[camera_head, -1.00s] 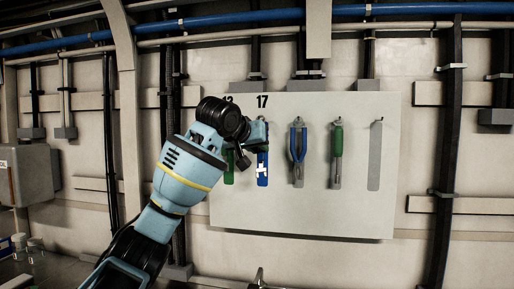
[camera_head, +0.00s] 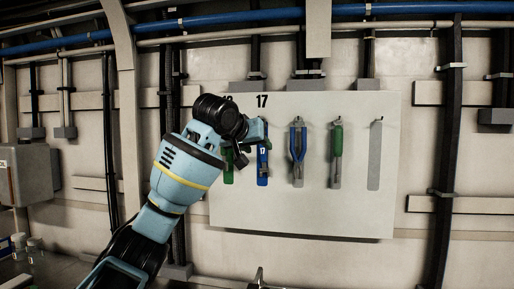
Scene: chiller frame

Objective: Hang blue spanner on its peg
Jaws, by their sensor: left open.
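The blue spanner (camera_head: 263,168) hangs upright on the pale tool board (camera_head: 300,218), under the black number 17. A small white 17 shows on it; its upper end is partly hidden by my left gripper. My left gripper (camera_head: 246,155) is at the board's upper left, in front of and just left of the spanner. Its jaws are open and seen from behind, so whether they touch the spanner I cannot tell. My right gripper is not in view.
A green tool (camera_head: 229,170) hangs left of the spanner, partly behind my gripper. Blue-handled pliers (camera_head: 298,155) and a green-handled screwdriver (camera_head: 336,155) hang to the right. A grey tool outline (camera_head: 375,158) at the far right is bare. Pipes run along the wall above.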

